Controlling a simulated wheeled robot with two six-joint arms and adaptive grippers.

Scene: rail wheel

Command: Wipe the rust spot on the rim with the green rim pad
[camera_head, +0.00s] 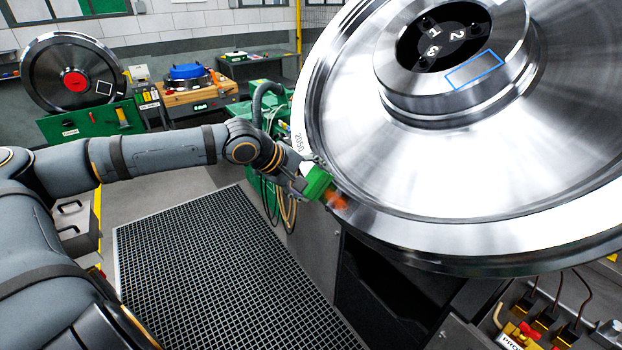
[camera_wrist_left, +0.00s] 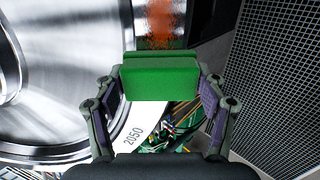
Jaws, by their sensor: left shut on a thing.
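The big steel rail wheel (camera_head: 360,130) fills the right of the head view. An orange-brown rust spot (camera_head: 336,200) lies on its rim at the lower left. The rust also shows in the left wrist view (camera_wrist_left: 162,22), just beyond the pad. My left gripper (camera_head: 308,180) is shut on the green rim pad (camera_head: 317,183) at the rim, beside the rust. In the left wrist view the pad (camera_wrist_left: 160,77) sits between the two fingers and hides part of the rim. I cannot tell whether the pad touches the rim. My right gripper is not in view.
A floor grating (camera_head: 220,270) lies below my left arm. Cables hang by a green cabinet (camera_head: 275,150) behind the gripper. A tool panel with clamps (camera_head: 545,325) is at the lower right. A second wheel (camera_head: 70,75) stands at the back left.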

